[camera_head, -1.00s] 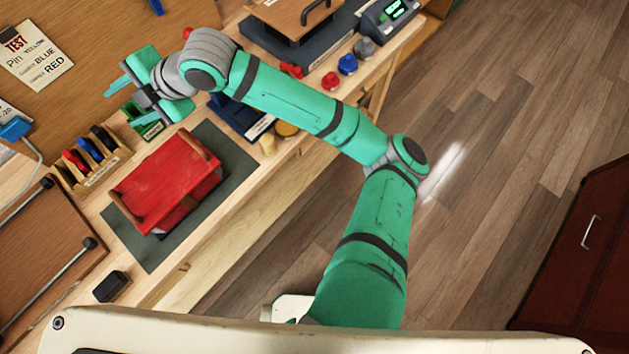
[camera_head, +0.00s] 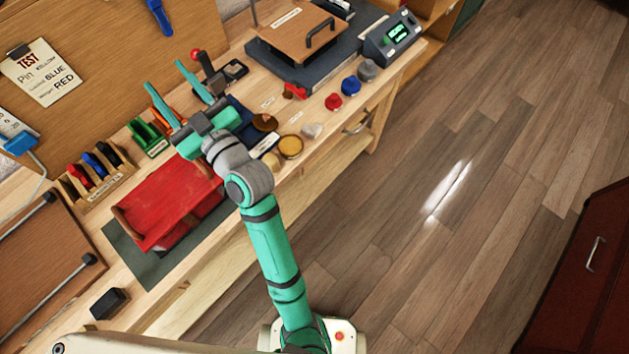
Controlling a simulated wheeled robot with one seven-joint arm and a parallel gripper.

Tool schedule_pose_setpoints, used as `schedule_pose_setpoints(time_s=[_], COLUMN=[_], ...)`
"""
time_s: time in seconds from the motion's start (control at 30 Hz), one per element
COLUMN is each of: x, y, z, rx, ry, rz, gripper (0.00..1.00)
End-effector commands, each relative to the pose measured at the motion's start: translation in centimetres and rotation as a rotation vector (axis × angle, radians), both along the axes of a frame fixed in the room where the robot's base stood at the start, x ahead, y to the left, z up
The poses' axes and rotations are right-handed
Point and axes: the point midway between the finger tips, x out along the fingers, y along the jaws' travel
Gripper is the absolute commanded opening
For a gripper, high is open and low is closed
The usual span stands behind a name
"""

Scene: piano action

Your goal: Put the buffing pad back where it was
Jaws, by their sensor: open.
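My gripper (camera_head: 164,75) is open over the bench, its teal fingers spread and pointing to the upper left. Nothing shows between them. I cannot tell for sure which thing is the buffing pad. A dark block (camera_head: 110,303) lies at the bench's front left, well apart from my gripper. A whitish lump (camera_head: 312,131) and a tan piece (camera_head: 272,160) lie near the front edge, right of my wrist, by an amber round tin (camera_head: 290,146). A brown disc (camera_head: 265,122) sits behind them. My wrist partly hides a dark blue tray (camera_head: 238,108).
A red box (camera_head: 165,200) stands on a dark mat (camera_head: 120,243), partly behind my arm. A rack of coloured handles (camera_head: 90,168) and a green holder (camera_head: 148,137) stand behind it. Red, blue and grey knobs (camera_head: 349,86) line the front right, near a display unit (camera_head: 392,38).

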Motion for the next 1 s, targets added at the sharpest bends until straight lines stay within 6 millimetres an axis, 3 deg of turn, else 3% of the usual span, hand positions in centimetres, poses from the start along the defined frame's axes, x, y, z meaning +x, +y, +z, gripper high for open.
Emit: schedule_pose_setpoints(time_s=[0.27,0.47,0.7,1.0], x=[-1.3,-4.3,-10.2,-19.8], y=[-6.9,-12.2,-18.3,-25.3], z=[-7.5,-13.2,-19.4,-24.1], rx=[0.152,0.204,0.201,0.11], ry=[0.203,0.319,0.43,0.512], rz=[-0.227,-0.388,-0.563,-0.726], gripper=[0.48,0.48,0.48,0.48])
